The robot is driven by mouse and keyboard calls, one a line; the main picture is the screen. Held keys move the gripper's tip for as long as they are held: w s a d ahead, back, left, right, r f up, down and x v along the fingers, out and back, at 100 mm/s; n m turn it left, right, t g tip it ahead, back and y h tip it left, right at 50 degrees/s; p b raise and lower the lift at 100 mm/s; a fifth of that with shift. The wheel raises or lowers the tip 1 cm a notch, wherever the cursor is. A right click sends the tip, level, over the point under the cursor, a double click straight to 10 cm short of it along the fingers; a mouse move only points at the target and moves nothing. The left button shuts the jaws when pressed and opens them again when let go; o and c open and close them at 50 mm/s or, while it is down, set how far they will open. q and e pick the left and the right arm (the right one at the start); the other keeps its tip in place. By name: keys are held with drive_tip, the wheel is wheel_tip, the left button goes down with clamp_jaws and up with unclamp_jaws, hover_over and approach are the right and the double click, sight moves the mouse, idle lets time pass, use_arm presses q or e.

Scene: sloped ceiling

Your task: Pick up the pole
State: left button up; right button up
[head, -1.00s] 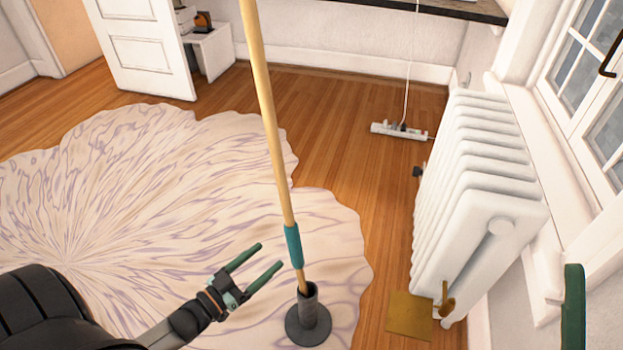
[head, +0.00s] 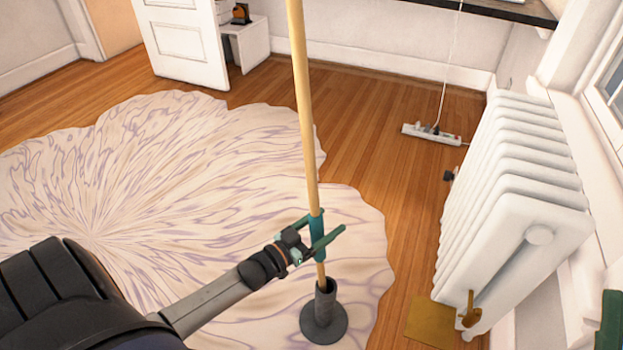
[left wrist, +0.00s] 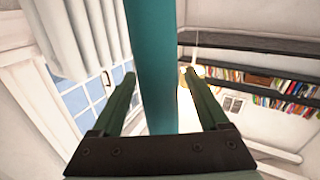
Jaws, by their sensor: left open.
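The pole (head: 304,110) is a long light-wood rod with a teal sleeve (head: 317,250) near its lower end. It stands nearly upright in a dark grey round-based holder (head: 324,316) on the rug. My left gripper (head: 329,236) is at the teal sleeve, with its green fingers open around it. In the left wrist view the teal sleeve (left wrist: 151,70) runs between the two open fingers (left wrist: 160,105), with gaps showing on both sides. My right gripper cannot be made out; only a green piece shows at the lower right edge of the head view.
A white radiator (head: 515,200) stands at the right below the window. A power strip (head: 432,134) lies on the wood floor behind. A pale patterned rug (head: 150,170) covers the floor at left. A white door (head: 183,45) stands at the back.

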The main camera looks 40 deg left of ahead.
use_arm(q)
drive_tip(key=shift+w, duration=0.2)
clamp_jaws()
idle(0.6)
drive_tip(key=shift+r, duration=0.1)
